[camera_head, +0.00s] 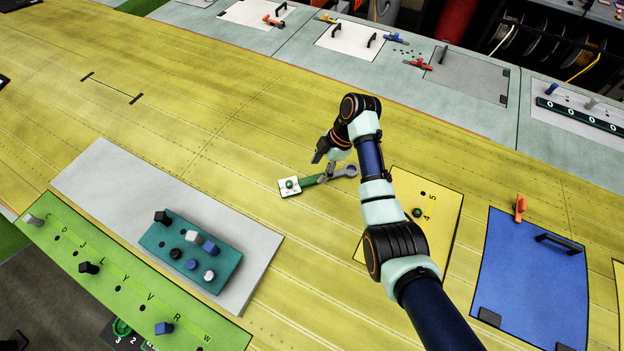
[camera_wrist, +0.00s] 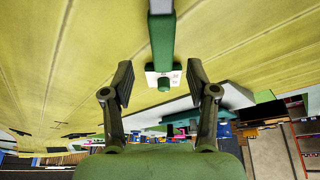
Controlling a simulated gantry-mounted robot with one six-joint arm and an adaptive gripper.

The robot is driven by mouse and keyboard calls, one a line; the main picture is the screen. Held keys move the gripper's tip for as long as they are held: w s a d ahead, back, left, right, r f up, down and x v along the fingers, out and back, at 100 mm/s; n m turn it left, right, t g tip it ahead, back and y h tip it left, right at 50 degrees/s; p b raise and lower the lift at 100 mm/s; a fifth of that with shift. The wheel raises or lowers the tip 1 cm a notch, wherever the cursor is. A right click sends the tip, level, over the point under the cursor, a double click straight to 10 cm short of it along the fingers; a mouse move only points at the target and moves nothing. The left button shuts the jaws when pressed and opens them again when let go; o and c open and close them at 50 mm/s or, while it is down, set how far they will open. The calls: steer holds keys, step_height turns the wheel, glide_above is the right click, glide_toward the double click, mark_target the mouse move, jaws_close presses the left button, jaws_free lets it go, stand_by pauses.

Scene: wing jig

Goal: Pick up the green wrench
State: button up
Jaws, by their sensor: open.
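The green wrench (camera_head: 312,181) lies on the yellow wing surface near the middle of the head view, with a grey ring end to the right. Its green handle points left to a white square plate with a green knob (camera_head: 290,186). In the wrist view the wrench (camera_wrist: 162,40) runs down from the top edge, its handle end close to the plate. My gripper (camera_head: 327,172) is over the wrench's middle. In the wrist view its two fingers (camera_wrist: 161,80) are spread apart, one each side of the handle's line. I cannot tell whether they touch the wrench.
A teal block with several pegs (camera_head: 163,252) stands on a grey panel (camera_head: 90,183) at the lower left. A green lettered strip (camera_head: 105,283) runs along the front. A yellow numbered panel (camera_head: 441,207) and a blue panel (camera_head: 530,280) lie to the right.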

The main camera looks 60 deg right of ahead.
mark_target(313, 179)
steer(key=x, duration=0.4)
steer(key=shift+w+a+p, duration=0.1)
steer(key=shift+a+p, duration=0.25)
steer(key=shift+f, duration=0.2)
steer(key=shift+f, duration=0.2)
steer(key=shift+f, duration=0.1)
jaws_close()
